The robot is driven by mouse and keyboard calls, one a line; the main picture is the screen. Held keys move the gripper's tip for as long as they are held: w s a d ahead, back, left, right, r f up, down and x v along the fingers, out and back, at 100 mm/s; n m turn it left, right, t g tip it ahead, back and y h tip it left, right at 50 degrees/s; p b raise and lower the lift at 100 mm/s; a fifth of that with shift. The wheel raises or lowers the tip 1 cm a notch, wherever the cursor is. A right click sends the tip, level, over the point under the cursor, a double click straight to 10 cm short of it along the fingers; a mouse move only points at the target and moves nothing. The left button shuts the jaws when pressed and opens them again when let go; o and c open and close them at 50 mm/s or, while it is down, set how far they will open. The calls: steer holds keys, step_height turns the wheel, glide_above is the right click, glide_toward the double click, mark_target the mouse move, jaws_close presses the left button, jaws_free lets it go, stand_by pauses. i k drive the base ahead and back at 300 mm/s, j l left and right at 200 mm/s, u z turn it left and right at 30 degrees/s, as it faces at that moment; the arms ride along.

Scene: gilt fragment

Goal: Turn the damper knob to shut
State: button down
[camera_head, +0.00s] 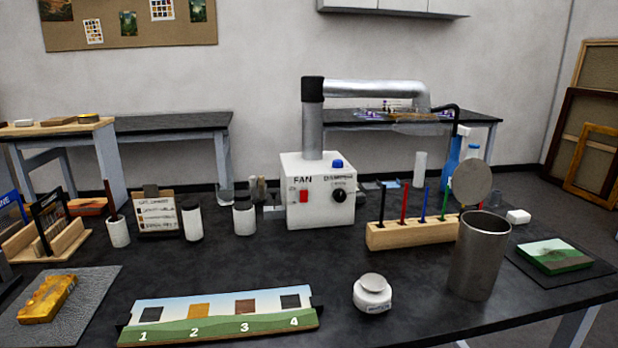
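The damper knob (339,196) is a round black knob on the front of a white box (318,212) on the dark table. The lettering above it is partly legible and seems to read "DAMPER". The direction the knob points is too small to tell. On the same face, a red switch (303,196) sits at the left under the word "FAN". A blue button or cap (337,163) is on top. A grey duct (313,130) rises from the box and bends right. My gripper does not show in this view.
A wooden block with coloured rods (410,235) stands right of the box. A metal cup (480,256), white jar (372,293) and numbered strip (220,315) stand nearer. White-bodied jars (244,219) stand left. The table directly before the box is clear.

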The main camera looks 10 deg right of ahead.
mark_target(339, 195)
steer(key=j+z, duration=0.1)
steer(key=z, duration=0.3)
steer(key=i+j+z, duration=0.1)
steer(key=z, duration=0.25)
steer(key=j+z, duration=0.1)
steer(key=z, duration=0.3)
steer(key=i+j, duration=0.35)
steer(key=i, duration=0.1)
